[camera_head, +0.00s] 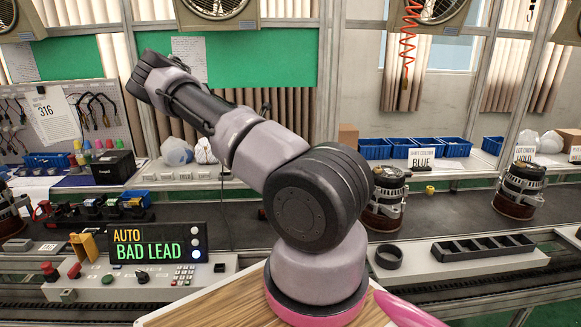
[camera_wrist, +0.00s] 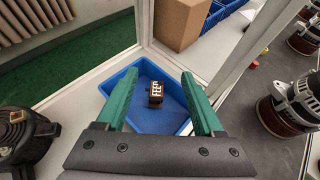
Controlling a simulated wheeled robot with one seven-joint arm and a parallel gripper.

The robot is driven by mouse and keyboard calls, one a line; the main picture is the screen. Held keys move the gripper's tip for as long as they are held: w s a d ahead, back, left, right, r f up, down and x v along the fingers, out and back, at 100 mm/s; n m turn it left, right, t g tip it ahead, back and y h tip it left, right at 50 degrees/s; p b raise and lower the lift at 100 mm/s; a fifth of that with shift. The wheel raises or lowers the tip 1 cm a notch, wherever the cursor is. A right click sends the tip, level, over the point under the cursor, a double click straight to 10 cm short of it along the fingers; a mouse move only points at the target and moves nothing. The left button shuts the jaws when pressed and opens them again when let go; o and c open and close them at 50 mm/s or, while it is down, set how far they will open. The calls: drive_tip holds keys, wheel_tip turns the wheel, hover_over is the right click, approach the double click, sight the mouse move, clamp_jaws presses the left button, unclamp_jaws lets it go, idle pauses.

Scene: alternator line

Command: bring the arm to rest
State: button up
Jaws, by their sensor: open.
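In the wrist view my gripper (camera_wrist: 157,77) is open, its two green fingers spread wide apart with nothing between them. The fingers point at a blue bin (camera_wrist: 152,120). A small brown block (camera_wrist: 155,93) with pale lettering lies in the bin, seen between the fingers and apart from them. How high the fingers are above the bin floor I cannot tell. In the head view my arm (camera_head: 270,160) is raised and bent, reaching up and to the left. My gripper does not show there.
In the wrist view a cardboard box (camera_wrist: 182,22) stands behind the bin, a metal alternator (camera_wrist: 290,105) at right and a dark part (camera_wrist: 22,135) at left. In the head view a panel (camera_head: 158,249) reads "AUTO BAD LEAD". A black slotted tray (camera_head: 483,248) lies at right.

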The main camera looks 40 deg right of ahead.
drive_tip(key=shift+a+r, duration=0.25)
drive_tip(key=shift+a, duration=0.2)
